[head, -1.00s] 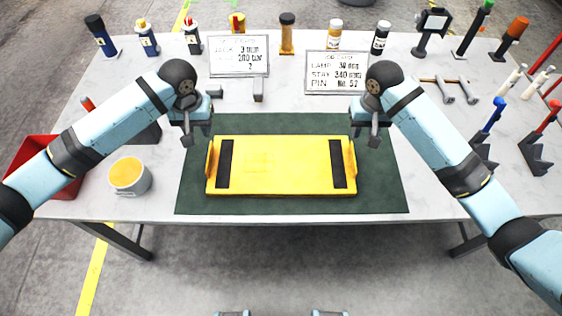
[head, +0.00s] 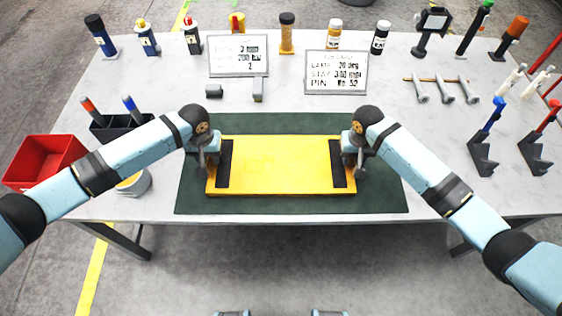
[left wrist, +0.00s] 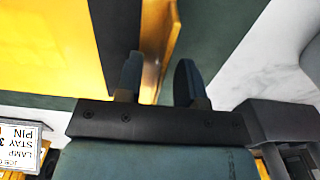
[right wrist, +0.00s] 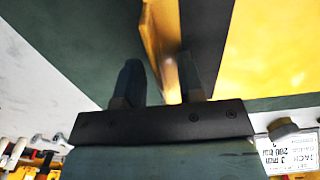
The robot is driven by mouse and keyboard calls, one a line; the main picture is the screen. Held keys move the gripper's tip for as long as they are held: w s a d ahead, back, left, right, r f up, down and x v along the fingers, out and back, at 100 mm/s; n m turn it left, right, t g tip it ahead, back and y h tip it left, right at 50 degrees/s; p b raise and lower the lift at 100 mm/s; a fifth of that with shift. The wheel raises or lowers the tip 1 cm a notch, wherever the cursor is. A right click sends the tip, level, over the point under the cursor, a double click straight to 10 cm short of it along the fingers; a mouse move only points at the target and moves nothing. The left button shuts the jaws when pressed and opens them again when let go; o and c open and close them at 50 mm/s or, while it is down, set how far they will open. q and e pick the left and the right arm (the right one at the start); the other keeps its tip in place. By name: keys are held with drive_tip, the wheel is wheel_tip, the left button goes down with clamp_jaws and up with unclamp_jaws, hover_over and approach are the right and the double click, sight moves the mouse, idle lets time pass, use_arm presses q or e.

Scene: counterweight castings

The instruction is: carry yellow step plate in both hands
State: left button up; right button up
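The yellow step plate (head: 282,165) lies flat on a dark green mat (head: 290,206), with a black strip near each end and an upright yellow flange at each end. My left gripper (head: 208,168) is at the plate's left end. In the left wrist view its fingers (left wrist: 158,82) are apart, one on each side of the flange (left wrist: 155,50). My right gripper (head: 353,166) is at the right end. In the right wrist view its fingers (right wrist: 162,82) are apart around the other flange (right wrist: 163,45), the right finger very near it. The wrists partly hide both flanges in the head view.
A red bin (head: 42,160), a dark holder (head: 118,128) and a partly hidden pot (head: 138,184) stand left. Two cards (head: 237,57) (head: 336,72), bottles and small grey blocks are behind the mat. Bolts and tools stand right. The table's front edge is close to the mat.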

use_arm(q)
drive_tip(key=shift+c, duration=0.2)
use_arm(e)
drive_tip(key=shift+c, duration=0.2)
use_arm(q)
clamp_jaws()
use_arm(e)
clamp_jaws()
use_arm(q)
drive_tip(key=shift+r, duration=0.1)
use_arm(e)
drive_tip(key=shift+r, duration=0.1)
idle(0.5)
